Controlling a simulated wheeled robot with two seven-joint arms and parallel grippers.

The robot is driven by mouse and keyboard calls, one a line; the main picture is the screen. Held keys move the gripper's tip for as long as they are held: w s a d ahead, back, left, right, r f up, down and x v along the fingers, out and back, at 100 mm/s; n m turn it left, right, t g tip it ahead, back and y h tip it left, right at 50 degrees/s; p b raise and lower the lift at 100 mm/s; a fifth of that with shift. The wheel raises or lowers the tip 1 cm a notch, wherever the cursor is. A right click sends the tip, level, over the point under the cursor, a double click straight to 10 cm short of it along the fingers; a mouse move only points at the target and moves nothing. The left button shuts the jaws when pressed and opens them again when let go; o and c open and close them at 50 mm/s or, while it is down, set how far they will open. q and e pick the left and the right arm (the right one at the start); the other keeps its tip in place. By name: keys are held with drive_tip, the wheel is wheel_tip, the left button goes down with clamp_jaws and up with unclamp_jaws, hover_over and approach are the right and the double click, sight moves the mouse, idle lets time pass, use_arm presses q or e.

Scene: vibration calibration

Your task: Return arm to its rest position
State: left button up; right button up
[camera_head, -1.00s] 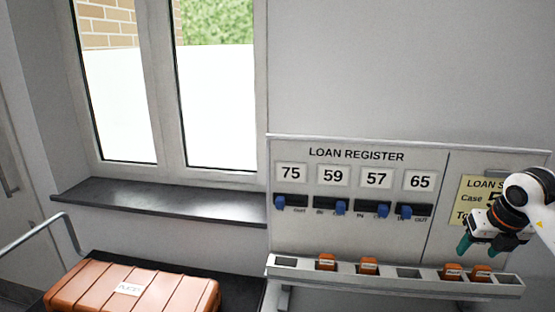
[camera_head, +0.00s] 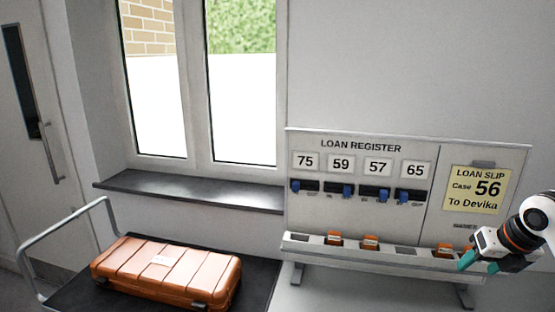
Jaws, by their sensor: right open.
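My right gripper (camera_head: 478,265) is at the right edge of the head view, with its teal fingertips apart and nothing seen between them. It is in front of the right end of the tag rack (camera_head: 297,244) and hides part of it. I cannot tell whether it touches the rack. My left gripper is not in view. The loan register board (camera_head: 362,228) shows the numbers 75, 59, 57 and 65, each above a blue slider. A yellow loan slip (camera_head: 478,190) on its right reads "Case 56 To Devika".
Several orange tags, one of them here (camera_head: 370,243), sit in the rack. An orange case (camera_head: 165,270) lies on a dark cart (camera_head: 262,280) with a metal rail (camera_head: 62,222) at left. A dark window sill (camera_head: 190,192) juts out behind it. A door (camera_head: 40,130) is at far left.

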drive_tip(key=a+f+n+t+y, duration=0.2)
drive_tip(key=a+y, duration=0.6)
drive_tip(key=a, duration=1)
drive_tip(key=s+a+r+m+t+y, duration=0.2)
drive_tip(key=a+r+m+t+y, duration=0.4)
drive_tip(key=a+m+t, duration=0.25)
drive_tip(key=s+d+f+m+g+h, duration=0.1)
drive_tip(key=s+d+f+m+h, duration=0.35)
drive_tip(key=f+m+h, duration=0.6)
drive_tip(key=s+d+f+m+g+h, duration=0.1)
drive_tip(key=s+d+f+m+h, duration=0.45)
drive_tip(key=m, duration=0.75)
drive_tip(key=s+a+f+m+g+y, duration=0.1)
drive_tip(key=s+a+f+g, duration=0.2)
drive_tip(key=s+f+g, duration=0.35)
drive_tip(key=s+a+f+m+g+y, duration=0.1)
drive_tip(key=s+a+f+g, duration=0.25)
drive_tip(key=s+f, duration=0.55)
wheel_tip(320, 180, down, 24)
drive_tip(key=s+d+r+g, duration=0.1)
drive_tip(key=s+g, duration=0.1)
drive_tip(key=s, duration=0.1)
drive_tip(key=s+d+f, duration=0.3)
drive_tip(key=s+f, duration=1.3)
drive_tip(key=f, duration=0.1)
drive_tip(key=shift+s+g+h, duration=0.25)
drive_tip(key=shift+g+h, duration=0.05)
drive_tip(key=shift+g, duration=0.05)
